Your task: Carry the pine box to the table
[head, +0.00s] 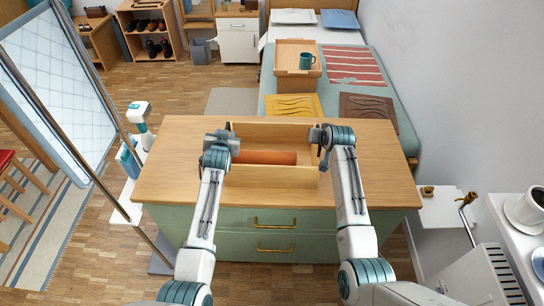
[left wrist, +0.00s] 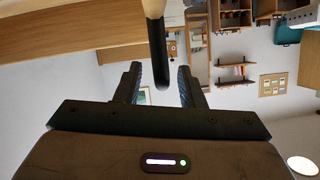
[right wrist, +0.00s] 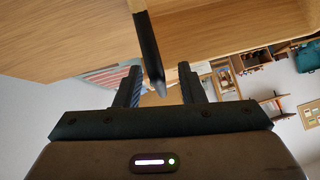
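The pine box (head: 270,178) is an open wooden box over the wooden top of a green chest of drawers (head: 350,190). An orange-brown roll (head: 265,157) lies in it. My left gripper (head: 222,143) is at its left end and my right gripper (head: 324,141) at its right end. In the left wrist view, a dark handle (left wrist: 159,62) stands between the parted fingers (left wrist: 160,85). In the right wrist view, a dark handle (right wrist: 149,50) is between the parted fingers (right wrist: 160,88), nearer the left one. I cannot tell which furniture is the task's table.
A white surface with a cup (head: 526,207) is at the right. Floor shows left of the chest.

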